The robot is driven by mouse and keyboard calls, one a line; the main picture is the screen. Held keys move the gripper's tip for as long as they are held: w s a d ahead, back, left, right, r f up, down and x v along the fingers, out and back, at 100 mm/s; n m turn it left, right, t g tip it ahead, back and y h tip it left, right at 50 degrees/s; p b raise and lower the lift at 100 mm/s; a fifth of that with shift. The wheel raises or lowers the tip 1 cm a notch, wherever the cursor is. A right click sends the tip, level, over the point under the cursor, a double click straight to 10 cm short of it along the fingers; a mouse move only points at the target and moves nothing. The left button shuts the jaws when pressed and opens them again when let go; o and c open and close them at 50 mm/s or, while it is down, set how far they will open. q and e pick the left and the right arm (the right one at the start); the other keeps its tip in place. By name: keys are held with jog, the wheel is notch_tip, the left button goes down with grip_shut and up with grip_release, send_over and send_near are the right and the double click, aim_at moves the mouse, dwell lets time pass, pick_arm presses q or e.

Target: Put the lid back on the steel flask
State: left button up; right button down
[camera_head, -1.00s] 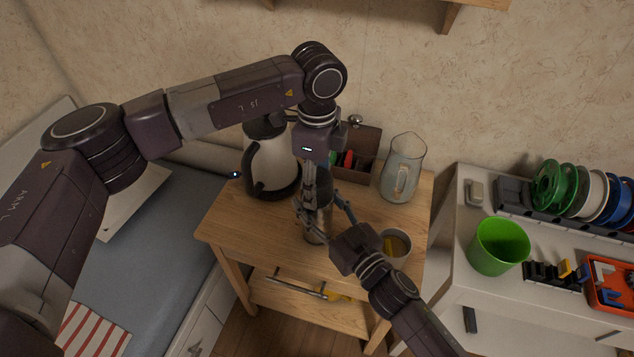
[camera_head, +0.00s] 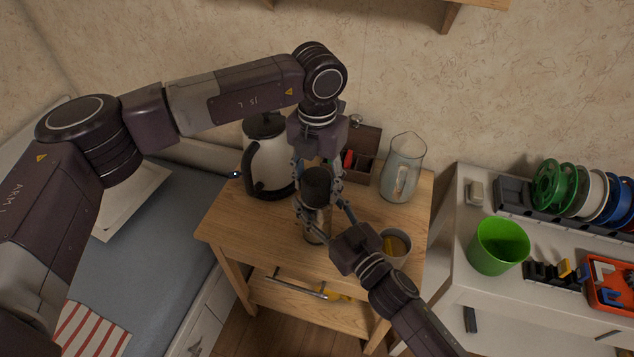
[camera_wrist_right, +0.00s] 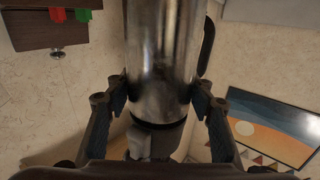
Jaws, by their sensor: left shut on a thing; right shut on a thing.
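The steel flask (camera_head: 312,222) stands on the wooden table, and its shiny body also shows in the right wrist view (camera_wrist_right: 160,50). Its black lid (camera_head: 317,186) is at the flask's top; I cannot tell whether it is seated. My left gripper (camera_head: 316,190) comes down from above, with its fingers on either side of the lid, shut on it. My right gripper (camera_head: 322,222) reaches in from the lower right and is shut on the flask body. In the right wrist view its fingers (camera_wrist_right: 160,108) flank the steel body.
A white kettle (camera_head: 268,165) with a black handle stands left of the flask. A brown box (camera_head: 366,140) and a glass jug (camera_head: 402,168) stand behind, and a mug (camera_head: 398,262) is close by at right. A white shelf (camera_head: 470,235) holds a green cup (camera_head: 498,246).

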pick_arm(q)
jog(key=m, duration=0.5)
jog(key=shift+m, duration=0.3)
jog(key=m, duration=1.8)
jog(key=shift+m, duration=0.3)
jog(key=m, duration=0.6)
jog(key=shift+m, duration=0.4)
jog(key=m, duration=0.4)
jog(key=o, duration=1.3)
